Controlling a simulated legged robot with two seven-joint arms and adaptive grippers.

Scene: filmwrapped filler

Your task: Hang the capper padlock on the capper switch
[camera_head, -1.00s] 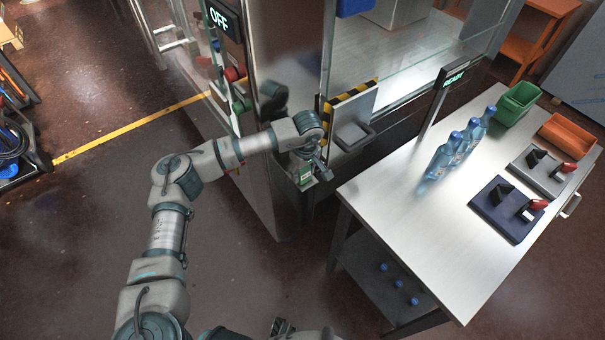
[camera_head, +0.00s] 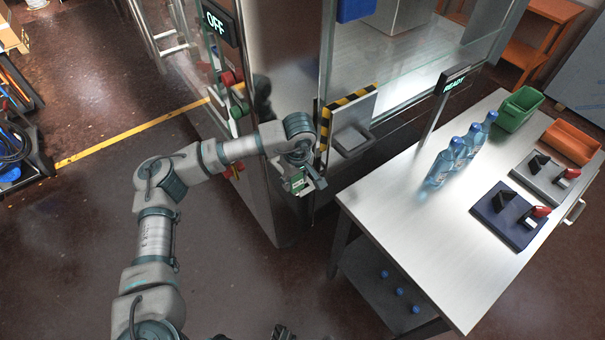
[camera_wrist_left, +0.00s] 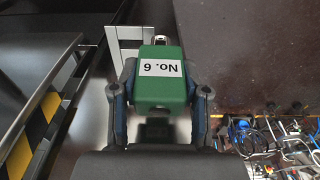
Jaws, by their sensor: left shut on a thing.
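My left gripper (camera_head: 301,184) is shut on a green padlock (camera_wrist_left: 161,80) with a white label reading "No. 6", upside down in the left wrist view. A short metal shackle shows at its far end. In the head view the padlock (camera_head: 296,180) is small, held in the air by the corner of the metal cabinet.
The metal cabinet (camera_head: 285,50) carries an OFF sign (camera_head: 217,20) and a yellow-black striped edge (camera_head: 350,97). A steel table (camera_head: 400,215) at right holds several bottles (camera_head: 448,160), bins and two boards. Cables (camera_wrist_left: 265,135) lie at right in the wrist view.

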